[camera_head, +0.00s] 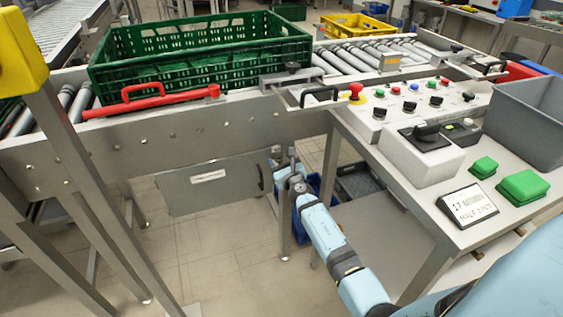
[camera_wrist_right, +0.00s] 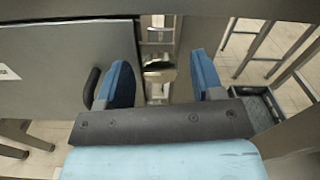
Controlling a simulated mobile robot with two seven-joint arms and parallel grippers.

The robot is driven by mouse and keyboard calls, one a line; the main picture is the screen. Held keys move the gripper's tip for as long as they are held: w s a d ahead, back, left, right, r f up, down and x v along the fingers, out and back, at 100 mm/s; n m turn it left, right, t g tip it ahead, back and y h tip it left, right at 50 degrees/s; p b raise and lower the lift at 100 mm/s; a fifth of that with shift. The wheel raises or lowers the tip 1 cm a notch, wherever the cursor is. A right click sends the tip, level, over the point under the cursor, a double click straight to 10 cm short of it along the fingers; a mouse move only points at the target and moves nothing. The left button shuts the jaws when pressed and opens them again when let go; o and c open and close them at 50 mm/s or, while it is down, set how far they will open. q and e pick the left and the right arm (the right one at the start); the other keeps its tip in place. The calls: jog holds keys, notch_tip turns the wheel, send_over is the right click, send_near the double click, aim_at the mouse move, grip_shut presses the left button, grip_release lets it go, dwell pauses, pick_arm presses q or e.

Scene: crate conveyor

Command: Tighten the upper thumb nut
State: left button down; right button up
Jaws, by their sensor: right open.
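My right gripper (camera_head: 284,168) reaches down below the conveyor, at the right end of a grey metal panel (camera_head: 215,186). In the right wrist view its two blue fingers stand apart with a gap between them (camera_wrist_right: 159,62). Through that gap I see an upright metal post with small metal and dark parts (camera_wrist_right: 158,72), a little beyond the fingertips. Nothing is seen gripped. I cannot tell which of these small parts is the upper thumb nut. My left gripper is not in view.
A dark handle (camera_wrist_right: 92,87) on the panel is close to the left finger. A green crate (camera_head: 200,62) rests on the conveyor. A control table (camera_head: 430,215) with buttons and a grey bin (camera_head: 528,118) stands at right. A dark crate (camera_wrist_right: 262,108) lies low at right.

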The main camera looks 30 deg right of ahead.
jog(key=c, duration=0.9)
jog(key=shift+m, duration=0.3)
jog(key=m, duration=0.5)
jog(key=shift+f+b, duration=0.1)
jog(key=shift+b, duration=0.25)
jog(key=m, duration=0.4)
jog(key=shift+b, duration=0.4)
jog(key=m, duration=0.2)
jog(key=shift+d+m, duration=0.1)
jog(key=shift+m, duration=0.3)
jog(key=m, duration=0.3)
jog(key=shift+m+b, duration=0.4)
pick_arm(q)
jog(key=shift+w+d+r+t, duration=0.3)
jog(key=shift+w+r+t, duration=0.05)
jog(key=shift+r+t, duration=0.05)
pick_arm(e)
jog(key=shift+m, duration=0.8)
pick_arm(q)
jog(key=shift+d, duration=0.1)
